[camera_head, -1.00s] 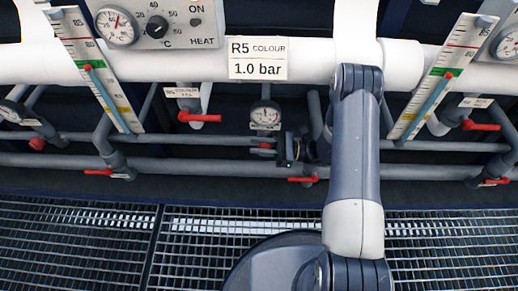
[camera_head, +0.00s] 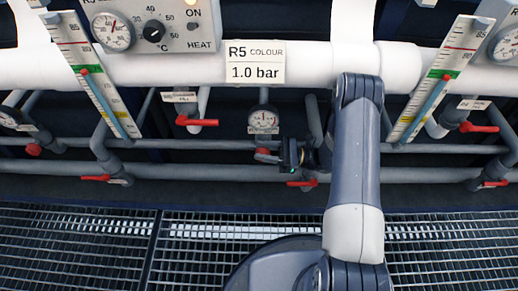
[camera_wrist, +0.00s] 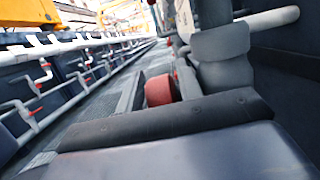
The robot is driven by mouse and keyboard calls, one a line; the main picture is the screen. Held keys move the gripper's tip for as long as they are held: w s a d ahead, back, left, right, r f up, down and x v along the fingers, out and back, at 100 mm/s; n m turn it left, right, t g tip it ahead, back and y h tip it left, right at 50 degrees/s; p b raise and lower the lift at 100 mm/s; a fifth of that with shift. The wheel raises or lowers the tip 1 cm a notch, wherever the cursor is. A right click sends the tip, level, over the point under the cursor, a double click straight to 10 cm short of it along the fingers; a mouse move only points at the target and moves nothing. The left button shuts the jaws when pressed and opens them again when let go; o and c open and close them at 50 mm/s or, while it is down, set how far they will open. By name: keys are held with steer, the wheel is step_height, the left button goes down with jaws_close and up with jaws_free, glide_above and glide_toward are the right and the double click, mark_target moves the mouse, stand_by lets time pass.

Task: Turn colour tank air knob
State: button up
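The red air knob (camera_head: 263,151) sits on the grey pipework just under a round white gauge (camera_head: 263,121). My gripper (camera_head: 268,156) reaches it from the right, and its fingers partly cover the knob in the head view. In the wrist view the red knob (camera_wrist: 160,91) stands between the two fingers (camera_wrist: 160,88) and fills the space between them; the fingers appear shut on it. The gauge's needle is too small to read. A plate above reads "R5 COLOUR 1.0 bar" (camera_head: 255,62).
Red-handled valves (camera_head: 196,122) and another low red lever (camera_head: 302,183) are close by. Slanted level scales (camera_head: 100,85) stand at both sides. A white pipe (camera_head: 160,68) runs above, and metal grating (camera_head: 90,240) lies below.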

mark_target(269, 152)
steer(key=v, duration=0.6)
steer(key=shift+p, duration=0.4)
steer(key=shift+a, duration=0.1)
steer(key=x, duration=0.8)
steer(key=shift+r, duration=0.25)
steer(key=shift+f+h+p, duration=0.1)
steer(key=shift+h+p, duration=0.35)
steer(key=shift+h, duration=0.35)
steer(key=shift+f+h+p, duration=0.25)
steer(key=shift+h+p, duration=0.05)
steer(key=shift+h, duration=0.1)
steer(key=shift+f+b, duration=0.2)
steer(key=shift+b, duration=0.15)
